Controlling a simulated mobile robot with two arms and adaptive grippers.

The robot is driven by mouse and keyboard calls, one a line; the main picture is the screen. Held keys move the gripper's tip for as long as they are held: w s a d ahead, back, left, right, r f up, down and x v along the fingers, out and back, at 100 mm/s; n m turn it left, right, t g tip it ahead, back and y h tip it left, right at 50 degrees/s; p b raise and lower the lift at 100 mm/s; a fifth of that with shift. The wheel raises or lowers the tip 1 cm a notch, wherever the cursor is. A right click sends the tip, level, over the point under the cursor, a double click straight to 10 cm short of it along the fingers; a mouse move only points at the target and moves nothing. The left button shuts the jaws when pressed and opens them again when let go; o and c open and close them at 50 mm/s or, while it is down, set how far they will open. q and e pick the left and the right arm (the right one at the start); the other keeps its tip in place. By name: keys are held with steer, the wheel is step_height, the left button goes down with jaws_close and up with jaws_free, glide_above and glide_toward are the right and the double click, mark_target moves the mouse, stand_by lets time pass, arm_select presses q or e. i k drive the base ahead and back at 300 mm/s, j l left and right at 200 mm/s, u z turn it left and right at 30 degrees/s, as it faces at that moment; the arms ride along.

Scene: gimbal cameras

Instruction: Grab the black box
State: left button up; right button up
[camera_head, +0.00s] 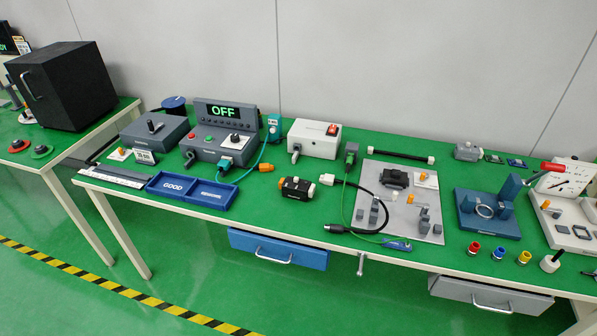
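A large black box (66,88) with a light handle on its front face stands upright on the green top of the left table, at the far left of the head view. Its lid or door looks closed. Nothing is seen touching it. A smaller dark grey box (154,133) with a black knob sits on the middle table, to the right of the black box. Neither of my grippers shows in this view.
The left table (20,178) also holds red and green buttons in front of the black box. Yellow-black tape (95,280) marks the open floor.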

mark_target(300, 192)
steer(key=i+l+u, duration=0.15)
steer(key=l+u, duration=0.65)
steer(key=l, duration=0.25)
steer(key=l+u, duration=0.4)
steer(key=l, duration=0.2)
